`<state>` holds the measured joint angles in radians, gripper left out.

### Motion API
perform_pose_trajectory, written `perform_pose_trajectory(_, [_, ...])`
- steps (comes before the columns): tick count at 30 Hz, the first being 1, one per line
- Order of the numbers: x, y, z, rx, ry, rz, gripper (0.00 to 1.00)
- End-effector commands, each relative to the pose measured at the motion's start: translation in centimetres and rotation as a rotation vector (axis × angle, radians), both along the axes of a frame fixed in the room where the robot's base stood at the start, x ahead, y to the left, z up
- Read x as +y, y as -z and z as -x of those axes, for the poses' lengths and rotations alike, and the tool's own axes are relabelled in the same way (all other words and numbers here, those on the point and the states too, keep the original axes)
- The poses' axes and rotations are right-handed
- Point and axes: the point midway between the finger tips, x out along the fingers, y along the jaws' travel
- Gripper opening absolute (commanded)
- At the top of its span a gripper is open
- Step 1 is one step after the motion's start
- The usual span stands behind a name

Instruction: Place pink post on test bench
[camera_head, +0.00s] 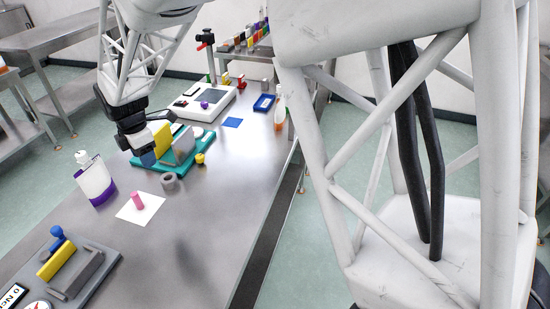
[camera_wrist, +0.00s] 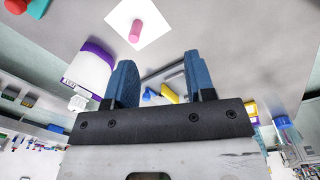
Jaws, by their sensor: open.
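The pink post (camera_head: 138,201) stands on a white square sheet (camera_head: 128,213) on the metal table. The wrist view also shows the post (camera_wrist: 135,31) on its sheet, above and outside the space between my fingers. My gripper (camera_head: 148,159) is beyond the post in the head view, near the teal board and apart from the post. Its blue fingers are spread and empty, as the wrist view (camera_wrist: 160,75) shows. No thing is clearly labelled as the test bench. A white device with a dark panel (camera_head: 203,103) stands farther back; a grey board (camera_head: 97,273) lies at the near left.
The teal board (camera_head: 200,165) carries yellow and grey blocks close to my gripper. A grey ring (camera_head: 169,181) and a purple-banded white bottle (camera_head: 95,180) flank the sheet. The table's near right area is clear.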

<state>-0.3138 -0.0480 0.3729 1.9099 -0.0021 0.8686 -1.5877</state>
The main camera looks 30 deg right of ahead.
Motion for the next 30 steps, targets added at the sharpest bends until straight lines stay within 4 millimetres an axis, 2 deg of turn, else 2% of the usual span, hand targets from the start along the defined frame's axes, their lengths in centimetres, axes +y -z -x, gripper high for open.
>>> perform_pose_trajectory(1, [-1.3, -1.7, 1.1, -0.017, 0.068, -0.007, 0.50])
perform_pose_trajectory(6, [-5.0, -4.7, 4.7, -0.038, 0.310, -0.027, 0.50])
perform_pose_trajectory(15, [-10.8, -8.4, 11.9, -0.069, 0.734, -0.066, 0.50])
perform_pose_trajectory(24, [-15.6, -10.3, 19.8, -0.097, 1.158, -0.118, 0.50])
perform_pose_trajectory(30, [-18.0, -10.7, 25.2, -0.113, 1.438, -0.159, 0.50])
